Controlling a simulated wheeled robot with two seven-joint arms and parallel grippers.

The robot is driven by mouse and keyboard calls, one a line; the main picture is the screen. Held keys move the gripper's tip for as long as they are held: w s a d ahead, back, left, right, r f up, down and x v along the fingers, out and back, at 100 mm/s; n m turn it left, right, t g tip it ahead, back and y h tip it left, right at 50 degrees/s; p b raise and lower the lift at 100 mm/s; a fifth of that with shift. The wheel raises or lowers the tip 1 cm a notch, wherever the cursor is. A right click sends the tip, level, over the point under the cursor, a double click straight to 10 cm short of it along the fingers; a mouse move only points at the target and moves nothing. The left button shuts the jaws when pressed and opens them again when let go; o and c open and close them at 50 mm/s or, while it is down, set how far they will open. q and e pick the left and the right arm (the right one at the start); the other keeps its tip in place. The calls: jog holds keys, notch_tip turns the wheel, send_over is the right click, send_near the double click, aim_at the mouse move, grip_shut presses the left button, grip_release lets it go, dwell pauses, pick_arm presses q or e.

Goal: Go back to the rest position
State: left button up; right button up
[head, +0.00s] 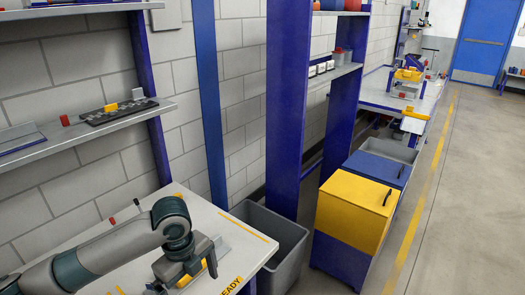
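My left arm reaches in from the left over the white workbench (222,222). My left gripper (188,276) is low over the bench's right part, near the printed word READY. Something yellow (205,264) shows beside and behind the gripper; I cannot tell whether it is held. The fingertips are partly hidden, so I cannot tell if the gripper is open or shut. My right gripper is not in view.
A wall shelf (85,133) with a dark tray (118,112) hangs above the bench. A grey bin (272,228) stands right of the bench, then a blue rack (283,110) and a yellow-and-blue cabinet (350,205). The floor (465,200) at right is clear.

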pick_arm(q)
jog(key=s+d+f+n+t+h, duration=0.2)
jog(key=s+d+f+n+h, duration=0.2)
jog(key=s+d+f+n, duration=0.55)
jog(key=s+a+f+n+t+y, duration=0.1)
jog(key=s+a+f+n+y, duration=0.15)
jog(key=s+a+n, duration=0.55)
jog(key=s+a+f+n+y, duration=0.2)
jog(key=s+a+f+n, duration=0.2)
jog(key=s+a+n, duration=0.45)
notch_tip(320, 180, down, 29)
jog(key=s+d+m+g, duration=0.1)
jog(key=s+d+m, duration=0.1)
jog(key=s+m, duration=0.1)
jog(key=s+a+f, duration=0.1)
jog(key=s+f, duration=0.7)
jog(key=s+a+f+g, duration=0.1)
jog(key=s+a+f, duration=0.1)
jog(key=s+f, duration=0.6)
jog(key=shift+s+a+f, duration=0.25)
jog(key=shift+s+f, duration=0.1)
jog(key=shift+s, duration=0.35)
